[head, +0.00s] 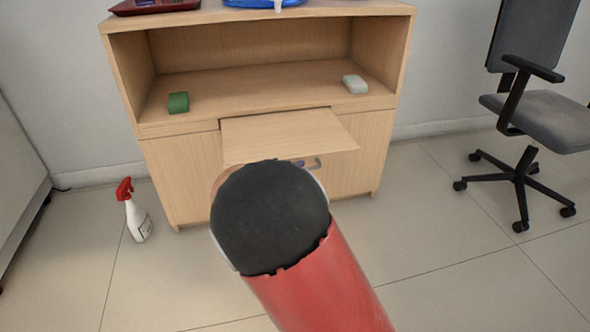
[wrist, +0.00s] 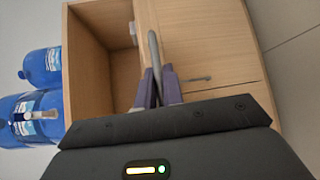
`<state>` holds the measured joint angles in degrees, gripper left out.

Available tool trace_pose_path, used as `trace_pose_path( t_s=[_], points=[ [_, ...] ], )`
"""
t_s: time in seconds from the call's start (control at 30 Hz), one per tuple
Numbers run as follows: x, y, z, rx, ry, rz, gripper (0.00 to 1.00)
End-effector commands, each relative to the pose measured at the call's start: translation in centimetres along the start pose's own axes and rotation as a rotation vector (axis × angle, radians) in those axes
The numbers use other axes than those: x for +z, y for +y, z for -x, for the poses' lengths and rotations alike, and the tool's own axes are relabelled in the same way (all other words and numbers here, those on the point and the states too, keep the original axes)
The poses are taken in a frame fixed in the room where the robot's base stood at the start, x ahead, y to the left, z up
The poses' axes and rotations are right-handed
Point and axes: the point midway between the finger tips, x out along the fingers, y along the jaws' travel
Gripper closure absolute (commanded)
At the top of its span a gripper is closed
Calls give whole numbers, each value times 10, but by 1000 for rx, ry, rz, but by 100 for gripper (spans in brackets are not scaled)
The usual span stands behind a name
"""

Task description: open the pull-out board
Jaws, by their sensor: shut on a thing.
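The pull-out board (head: 285,135) is a light wooden panel. In the head view it stands out from the cabinet front, below the open shelf. My gripper shows only as a small purple bit (head: 299,163) below the board's front edge, mostly hidden behind my arm. In the wrist view the purple fingers of my gripper (wrist: 159,88) are shut on a grey curved handle (wrist: 153,48). How the handle joins the board is hard to make out.
The wooden cabinet (head: 180,165) has a green object (head: 178,103) and a white block (head: 355,84) on its shelf. A spray bottle (head: 136,215) stands on the floor at left. An office chair (head: 540,110) stands at right. Blue bottles (wrist: 42,67) show in the wrist view.

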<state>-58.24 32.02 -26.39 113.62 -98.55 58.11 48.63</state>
Motion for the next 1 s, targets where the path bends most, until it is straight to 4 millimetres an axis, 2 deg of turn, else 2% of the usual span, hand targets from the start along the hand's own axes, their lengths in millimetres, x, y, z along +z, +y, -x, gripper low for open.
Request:
trace_pose_path(
  t_s=[0.23,0.27,0.3,0.43,0.77,1.0],
  points=[
    [0,-1,0,-2,1,1,100],
    [0,-1,0,-2,1,1,90],
    [0,-1,0,-2,1,1,84],
    [0,0,0,-1,0,1,69],
    [0,0,4,-1,1,0,69],
    [-1,1,42,-2,4,1,69]
  ],
)
